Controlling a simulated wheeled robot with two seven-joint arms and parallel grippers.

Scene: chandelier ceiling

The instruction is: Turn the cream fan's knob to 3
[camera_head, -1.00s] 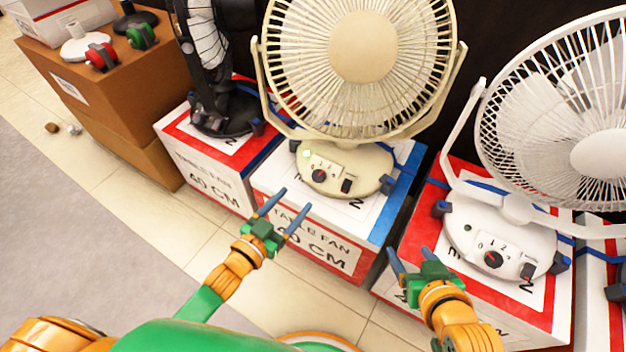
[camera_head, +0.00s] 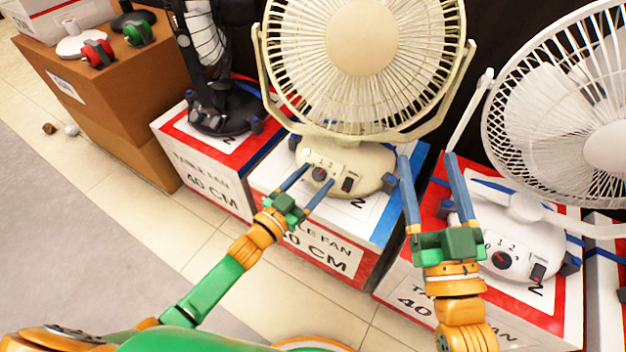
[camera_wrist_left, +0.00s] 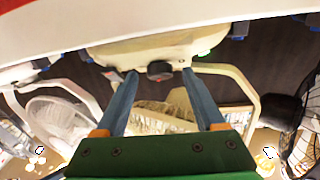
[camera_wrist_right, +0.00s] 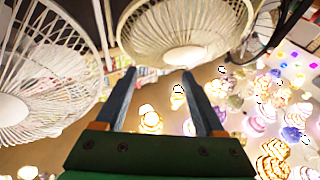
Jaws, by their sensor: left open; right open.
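The cream fan (camera_head: 365,45) stands on a white, blue-edged box. Its round dark knob (camera_head: 319,174) is on the sloped front of the base, with printed digits around it; its setting is too small to read. My left gripper (camera_head: 320,175) is open, its two blue fingertips on either side of the knob in the picture. In the left wrist view the knob (camera_wrist_left: 160,70) appears between the open fingertips; contact cannot be told. My right gripper (camera_head: 427,156) is open and empty, raised to the right of the cream base, fingers pointing up in the picture.
A white fan (camera_head: 560,110) with its own knob (camera_head: 502,260) stands on a red-edged box at right, partly behind my right gripper. A black fan (camera_head: 220,115) stands at left. A dark switch (camera_head: 348,185) sits right of the cream fan's knob. Open floor (camera_head: 90,230) lies at left.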

